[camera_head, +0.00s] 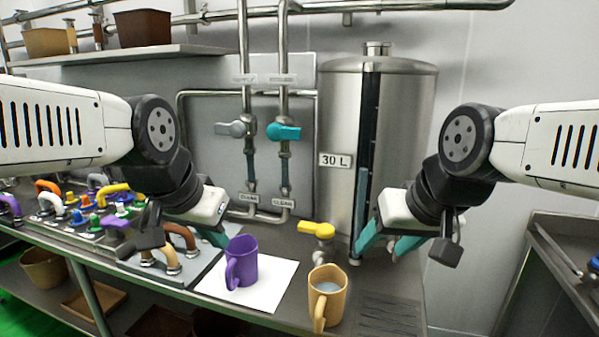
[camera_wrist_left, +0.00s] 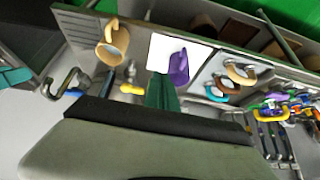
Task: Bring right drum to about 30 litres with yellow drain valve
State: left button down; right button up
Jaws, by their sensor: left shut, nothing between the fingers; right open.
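The steel drum (camera_head: 400,120) stands at the back with a dark sight strip on its front. A blue column (camera_head: 361,200) in the strip tops out around the lower edge of the "30 L" label (camera_head: 335,160). The yellow drain valve (camera_head: 317,229) sits low before the drum, its handle lying roughly sideways; it also shows in the left wrist view (camera_wrist_left: 131,89). A tan mug (camera_head: 327,290) holding pale liquid stands in front of the valve. My left gripper (camera_head: 216,238) is shut and empty, left of the purple mug. My right gripper (camera_head: 390,240) is open and empty, right of the valve.
A purple mug (camera_head: 242,262) stands on a white sheet (camera_head: 270,285). A grey valve (camera_head: 236,128) and a teal valve (camera_head: 284,131) are on the wall pipes. Several coloured handles (camera_head: 100,205) crowd the bench's left. A drain grate (camera_head: 390,315) lies front right.

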pick_arm(q)
jog(key=s+n, duration=0.1)
jog(key=n, duration=0.2)
jog(key=shift+s+f, duration=0.1)
jog(key=shift+s, duration=0.3)
dwell(1.4)
